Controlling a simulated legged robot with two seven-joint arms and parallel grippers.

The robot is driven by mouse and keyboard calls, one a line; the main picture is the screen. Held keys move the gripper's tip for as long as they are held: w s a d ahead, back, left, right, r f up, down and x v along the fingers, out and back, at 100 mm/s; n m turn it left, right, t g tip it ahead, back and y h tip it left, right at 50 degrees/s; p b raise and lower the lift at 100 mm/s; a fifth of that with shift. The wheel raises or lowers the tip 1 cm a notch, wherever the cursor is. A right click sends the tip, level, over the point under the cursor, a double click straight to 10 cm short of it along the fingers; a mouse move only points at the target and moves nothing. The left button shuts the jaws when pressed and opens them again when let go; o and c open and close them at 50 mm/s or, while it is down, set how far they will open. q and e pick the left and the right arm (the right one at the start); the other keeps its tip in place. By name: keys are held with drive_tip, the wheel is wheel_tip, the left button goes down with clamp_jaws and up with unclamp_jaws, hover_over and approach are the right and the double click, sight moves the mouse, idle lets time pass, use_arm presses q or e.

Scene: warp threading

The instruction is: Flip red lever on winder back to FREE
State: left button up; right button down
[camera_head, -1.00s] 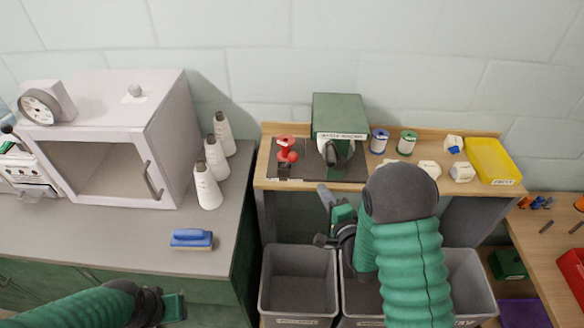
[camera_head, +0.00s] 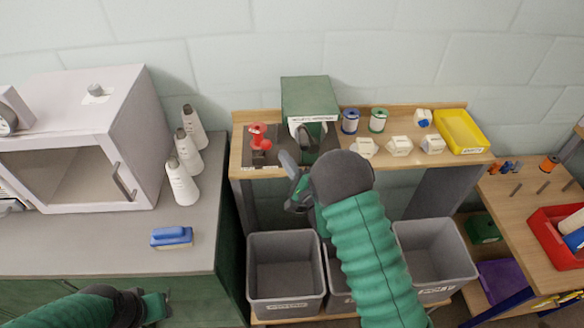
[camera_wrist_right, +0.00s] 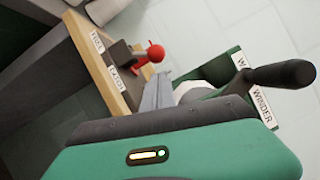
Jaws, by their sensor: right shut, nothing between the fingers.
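The green winder (camera_head: 310,100) stands at the back of the wooden shelf, with a white label on its front; its WINDER label (camera_wrist_right: 262,105) shows in the right wrist view. The red lever (camera_head: 258,137) stands left of the winder on a dark plate. In the right wrist view, the red lever (camera_wrist_right: 155,52) rises from a dark block beside FREE and LATCH labels; I cannot tell which it is set to. My right gripper (camera_head: 288,160) is shut and empty, just right of and in front of the lever, apart from it. My left gripper (camera_head: 157,307) is low at left, away from the shelf; its jaws are unclear.
Blue and green spools (camera_head: 364,121) and several white blocks (camera_head: 400,146) stand right of the winder, beside a yellow tray (camera_head: 461,132). Grey bins (camera_head: 285,273) sit below the shelf. White cones and a blue brush (camera_head: 171,237) are on the left counter.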

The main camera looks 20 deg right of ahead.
sight(262, 151)
drive_tip(key=shift+w+a+r, duration=0.1)
drive_tip(key=shift+w, duration=0.8)
drive_tip(key=shift+w+a+r, duration=0.1)
drive_tip(key=shift+w, duration=0.75)
drive_tip(key=shift+a+r+n+g+p, duration=0.3)
drive_tip(key=shift+r+n+p, duration=0.2)
drive_tip(key=shift+n+p, duration=0.2)
drive_tip(key=shift+w+a+r+n+p, duration=0.1)
drive_tip(key=shift+a+r+n+p, duration=0.05)
drive_tip(key=shift+r+n+p, duration=0.4)
drive_tip(key=n, duration=0.1)
drive_tip(key=a+r+n+g+p, duration=0.1)
drive_tip(key=a+n+p, duration=0.1)
drive_tip(key=shift+w+r+g, duration=0.15)
drive_tip(key=shift+w+g, duration=0.1)
drive_tip(key=shift+g, duration=0.15)
drive_tip(key=shift+w+a+r+n+g+p, duration=0.15)
drive_tip(key=shift+a+n+g+p, duration=0.3)
drive_tip(key=shift+n, duration=0.2)
drive_tip(key=shift+w+a+n+h, duration=0.15)
drive_tip(key=shift+a+n+h, duration=0.35)
drive_tip(key=shift+a+n, duration=0.1)
drive_tip(key=shift+w+a+n+g, duration=0.1)
drive_tip(key=shift+a+n+g, duration=0.25)
drive_tip(key=shift+n, duration=0.15)
drive_tip(key=shift+a, duration=0.2)
drive_tip(key=shift+w+a, duration=0.1)
drive_tip(key=shift+a, duration=0.05)
